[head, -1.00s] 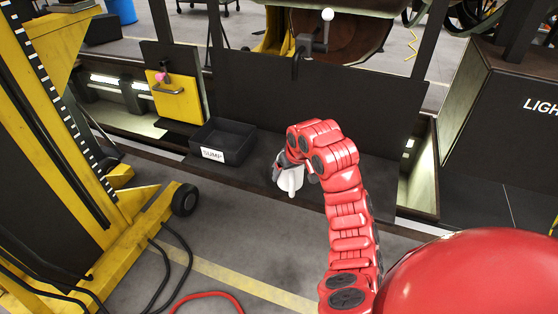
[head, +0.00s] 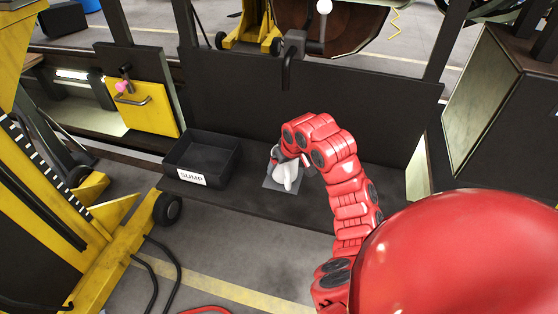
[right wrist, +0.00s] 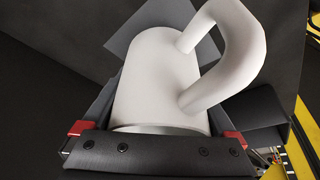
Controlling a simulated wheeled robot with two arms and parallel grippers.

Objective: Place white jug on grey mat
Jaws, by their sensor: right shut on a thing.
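The white jug (head: 285,174) is in my right gripper (head: 276,162), at or just above the grey mat (head: 270,184) on the dark ledge. In the right wrist view the jug (right wrist: 160,80) fills the middle, its handle toward the upper right. The right gripper (right wrist: 155,135) is shut around the jug's body. A corner of the grey mat (right wrist: 125,38) shows behind the jug. I cannot tell whether the jug's base touches the mat. My left gripper is not in view.
A black bin marked SUMP (head: 203,158) stands on the ledge left of the mat. A black upright panel (head: 350,110) rises behind the ledge. A yellow lift frame (head: 100,240) with a wheel stands at the left. The ledge (head: 235,200) between the bin and the mat is clear.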

